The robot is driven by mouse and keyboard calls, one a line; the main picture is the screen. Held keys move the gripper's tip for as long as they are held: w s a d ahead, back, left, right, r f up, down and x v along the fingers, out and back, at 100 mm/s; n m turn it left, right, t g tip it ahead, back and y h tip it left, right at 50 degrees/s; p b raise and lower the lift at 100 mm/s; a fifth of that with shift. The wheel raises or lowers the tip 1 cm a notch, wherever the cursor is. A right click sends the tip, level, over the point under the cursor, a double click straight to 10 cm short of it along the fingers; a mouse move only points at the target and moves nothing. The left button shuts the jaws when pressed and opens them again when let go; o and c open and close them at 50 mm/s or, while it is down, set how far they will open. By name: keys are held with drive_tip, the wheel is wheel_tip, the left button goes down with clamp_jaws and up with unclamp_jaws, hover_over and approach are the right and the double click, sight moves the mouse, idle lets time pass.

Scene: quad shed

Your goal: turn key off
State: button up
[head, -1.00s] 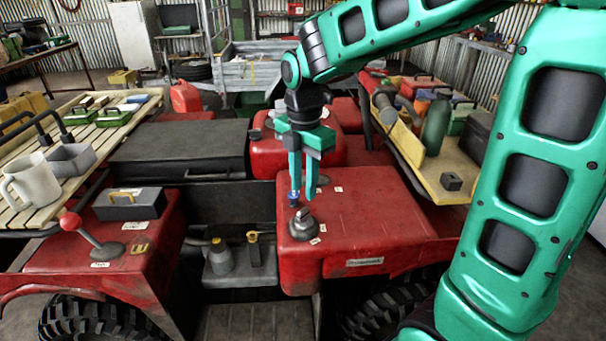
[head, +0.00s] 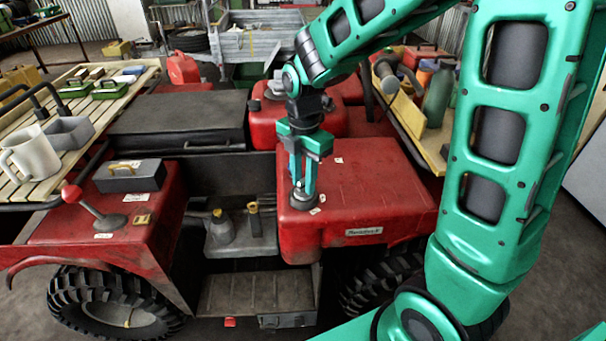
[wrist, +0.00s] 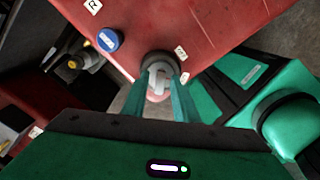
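The key switch is a round grey base (head: 304,199) on the front left corner of the red body panel (head: 365,195). In the wrist view its pale grey key (wrist: 158,80) stands up from the dark collar. My gripper (head: 304,184) points straight down over the switch. In the wrist view my gripper (wrist: 160,92) has one finger on each side of the key. The fingers look apart; contact with the key cannot be made out. In the head view the fingers hide most of the key.
A blue round button (wrist: 109,40) sits close beside the switch. White labels (wrist: 181,53) lie on the panel near it. A red-knobbed lever (head: 72,193) and a grey box (head: 129,175) are on the left fender.

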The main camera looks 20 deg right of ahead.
drive_tip(key=shift+c, duration=0.7)
clamp_jaws()
drive_tip(key=n, duration=0.4)
drive_tip(key=shift+n, duration=0.4)
drive_tip(key=n, duration=0.4)
drive_tip(key=shift+n, duration=0.4)
drive_tip(key=shift+o, duration=0.7)
unclamp_jaws()
